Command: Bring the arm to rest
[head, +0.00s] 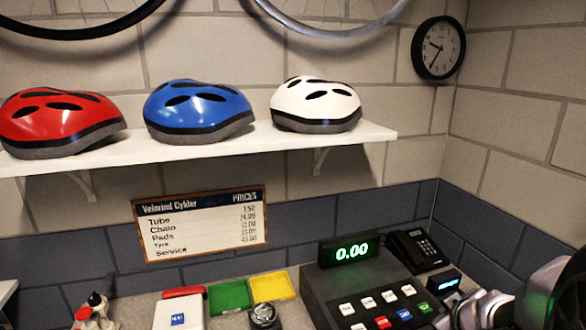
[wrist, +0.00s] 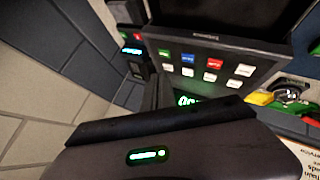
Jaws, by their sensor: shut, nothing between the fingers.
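My arm (head: 552,292) reaches in at the lower right edge of the head view, dark and partly cut off. My gripper (head: 462,314), grey and metallic, is at its left end, low in the picture. It overlaps the right side of the cash register (head: 318,290) in the picture; I cannot tell whether they touch. The gripper is shut and empty. In the wrist view a dark body with a small green readout fills the bottom and hides part of the register's display.
Green (head: 229,296) and yellow (head: 272,287) trays, a white box (head: 178,314) and small bottles (head: 96,308) crowd the bench leftward. Helmets rest on a wall shelf (head: 215,148) above. The space before the wall is open.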

